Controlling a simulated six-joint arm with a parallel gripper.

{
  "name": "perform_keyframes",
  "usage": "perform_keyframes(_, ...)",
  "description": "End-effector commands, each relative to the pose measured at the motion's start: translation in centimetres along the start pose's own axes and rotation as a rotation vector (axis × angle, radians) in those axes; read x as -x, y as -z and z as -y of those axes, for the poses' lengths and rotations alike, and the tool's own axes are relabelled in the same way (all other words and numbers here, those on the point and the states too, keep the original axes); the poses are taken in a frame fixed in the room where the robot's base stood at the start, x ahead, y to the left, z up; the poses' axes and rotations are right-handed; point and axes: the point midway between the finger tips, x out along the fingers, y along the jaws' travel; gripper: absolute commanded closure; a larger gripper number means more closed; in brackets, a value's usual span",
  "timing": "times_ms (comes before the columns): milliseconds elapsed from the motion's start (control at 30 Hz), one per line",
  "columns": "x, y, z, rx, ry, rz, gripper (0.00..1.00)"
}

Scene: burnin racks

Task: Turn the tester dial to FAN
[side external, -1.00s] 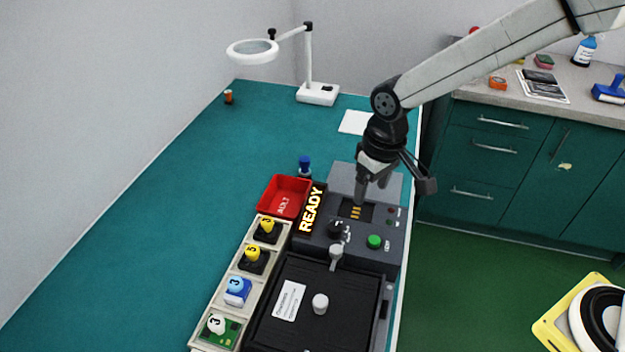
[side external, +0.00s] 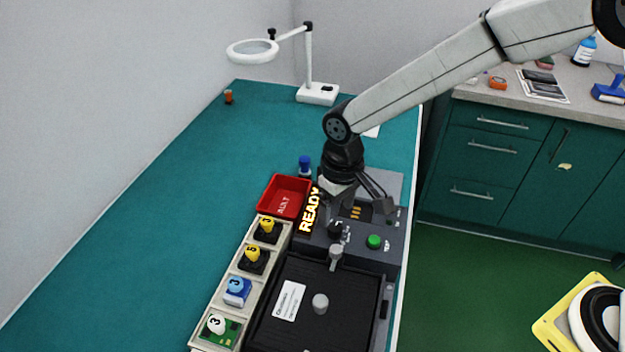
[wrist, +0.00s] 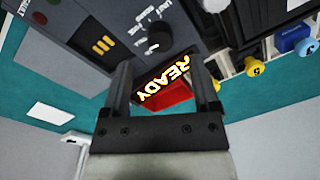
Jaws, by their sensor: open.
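The tester (side external: 388,255) is a dark grey console with a lit READY display (side external: 309,211) on its left. Its black dial (side external: 336,229) sits right of the display, and it also shows in the wrist view (wrist: 158,42) beside small white lettering, partly too small to read. My gripper (wrist: 158,75) is open and empty, its fingers pointing toward the console by the READY display, with the dial just beyond the fingertips. In the side view my gripper (side external: 338,212) hangs just above and behind the dial. I cannot tell whether it touches anything.
A green button (side external: 374,242) sits right of the dial. A black lid with a grey latch (side external: 335,257) lies in front. A red bin (side external: 284,196) and a tray of modules (side external: 240,262) stand on the left. The teal bench is clear farther left.

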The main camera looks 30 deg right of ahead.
Motion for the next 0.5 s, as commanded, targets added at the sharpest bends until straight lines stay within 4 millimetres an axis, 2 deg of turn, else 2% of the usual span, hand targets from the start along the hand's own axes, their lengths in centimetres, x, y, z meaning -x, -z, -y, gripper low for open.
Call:
perform_keyframes(200, -2.8, -0.1, 0.0, 0.0, 0.0, 0.003, 0.22)
perform_keyframes(500, -4.5, 0.0, 0.0, 0.0, 0.0, 0.0, 0.22)
